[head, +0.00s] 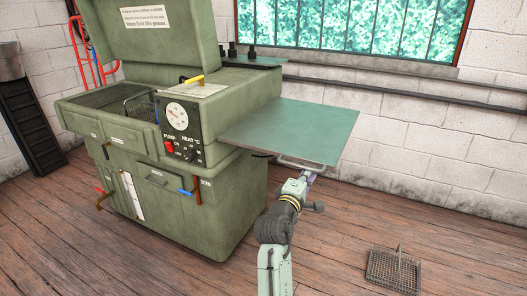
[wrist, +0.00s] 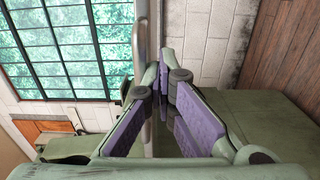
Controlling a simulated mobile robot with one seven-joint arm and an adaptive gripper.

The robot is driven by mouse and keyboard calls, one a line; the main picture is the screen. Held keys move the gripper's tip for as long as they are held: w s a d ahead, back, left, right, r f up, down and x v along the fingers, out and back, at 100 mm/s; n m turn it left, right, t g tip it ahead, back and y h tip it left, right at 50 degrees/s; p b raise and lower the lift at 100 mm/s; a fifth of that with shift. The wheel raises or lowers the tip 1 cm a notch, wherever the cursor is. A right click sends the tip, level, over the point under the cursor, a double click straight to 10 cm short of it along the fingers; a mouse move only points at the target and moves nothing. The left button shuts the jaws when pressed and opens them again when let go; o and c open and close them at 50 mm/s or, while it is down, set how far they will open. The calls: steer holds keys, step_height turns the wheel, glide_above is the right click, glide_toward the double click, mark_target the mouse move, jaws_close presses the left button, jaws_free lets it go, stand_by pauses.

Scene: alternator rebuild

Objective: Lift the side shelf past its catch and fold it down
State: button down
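The side shelf (head: 300,130) is a flat green panel standing out level from the right side of the green machine (head: 225,205). A pale bar handle (head: 302,164) runs along its front edge. In the wrist view, turned sideways, the shelf shows edge-on as a thin strip (wrist: 148,130), with the grey handle (wrist: 140,42) beside it. My gripper (head: 308,177) is just below the handle. The catch is not clearly visible.
A wire basket (head: 394,271) lies on the wooden floor at the right. Dark pipes (head: 410,95) run along the white brick wall behind the shelf. The machine's lid (head: 150,30) is up. The floor below the shelf looks clear.

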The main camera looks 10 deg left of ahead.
steer(key=shift+r+p, duration=3.1)
steer(key=shift+r, duration=0.6)
step_height(320, 180, down, 6)
steer(key=b, duration=0.3)
steer(key=shift+b, duration=0.4)
steer(key=shift+d+f, duration=0.1)
steer(key=shift+w+a+f+b, duration=0.1)
steer(key=shift+a+f+b, duration=0.1)
steer(key=shift+f+b, duration=1.05)
steer(key=shift+a+f+b, duration=0.2)
steer(key=shift+f+b, duration=0.6)
steer(key=shift+f, duration=0.9)
